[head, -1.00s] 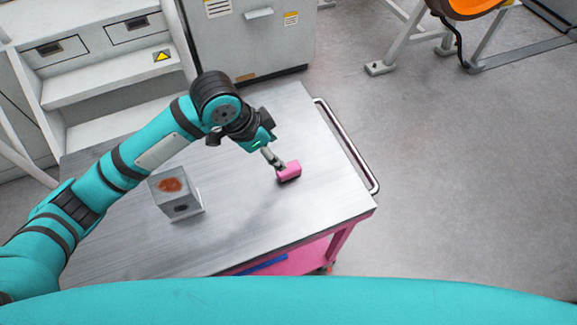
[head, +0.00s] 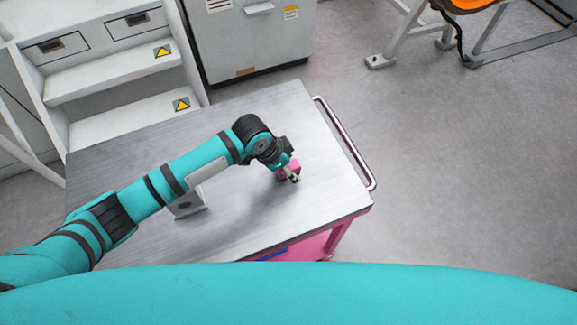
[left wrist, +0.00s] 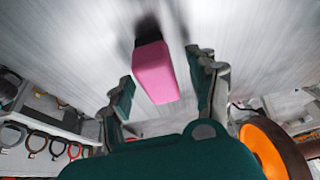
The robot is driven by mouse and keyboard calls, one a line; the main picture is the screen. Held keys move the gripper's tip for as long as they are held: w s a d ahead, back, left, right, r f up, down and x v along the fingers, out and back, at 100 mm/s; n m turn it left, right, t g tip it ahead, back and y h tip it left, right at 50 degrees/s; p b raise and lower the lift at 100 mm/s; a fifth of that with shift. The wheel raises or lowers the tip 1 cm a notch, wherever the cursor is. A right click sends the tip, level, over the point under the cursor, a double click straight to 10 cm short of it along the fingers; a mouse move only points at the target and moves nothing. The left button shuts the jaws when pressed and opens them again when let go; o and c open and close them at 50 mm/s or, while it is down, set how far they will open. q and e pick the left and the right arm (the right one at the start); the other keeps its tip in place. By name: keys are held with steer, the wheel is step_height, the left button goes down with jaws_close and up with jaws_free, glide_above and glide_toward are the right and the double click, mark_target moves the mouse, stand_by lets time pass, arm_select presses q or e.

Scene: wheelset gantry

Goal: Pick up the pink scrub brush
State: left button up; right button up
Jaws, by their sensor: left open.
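The pink scrub brush (head: 283,174) stands on the grey metal top of the cart, right of its middle, partly hidden by my left gripper in the head view. In the left wrist view the brush is a pink block (left wrist: 155,73) with a dark underside at its far end. My left gripper (head: 292,176) is at the brush, from above. In the left wrist view its two fingers (left wrist: 162,85) are apart, one on each side of the brush, with a gap on both sides. My right gripper is in neither view.
The cart top (head: 300,110) is mostly clear. A grey block (head: 186,203) stands on it, largely hidden behind my left arm. A metal handle rail (head: 346,140) runs along the cart's right side. White steps (head: 105,75) and a grey cabinet (head: 255,45) stand behind.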

mark_target(293, 164)
arm_select(q)
steer(key=c, duration=1.2)
jaws_close()
steer(key=shift+r, duration=0.1)
steer(key=shift+r+b, duration=0.35)
steer(key=shift+r, duration=0.2)
step_height(293, 164, up, 2)
steer(key=shift+s+r+b, duration=0.1)
steer(key=shift+r+b, duration=0.05)
steer(key=shift+b, duration=0.4)
steer(key=s+a+b, duration=0.1)
steer(key=s, duration=0.3)
steer(key=s+a+b, duration=0.1)
steer(key=s+a, duration=0.1)
steer(key=s, duration=0.3)
steer(key=s+a+r+b, duration=0.1)
steer(key=s, duration=0.4)
steer(key=shift+s+a+r, duration=0.1)
steer(key=shift+a, duration=0.1)
steer(key=shift+s+a+r, duration=0.15)
steer(key=shift+s, duration=0.35)
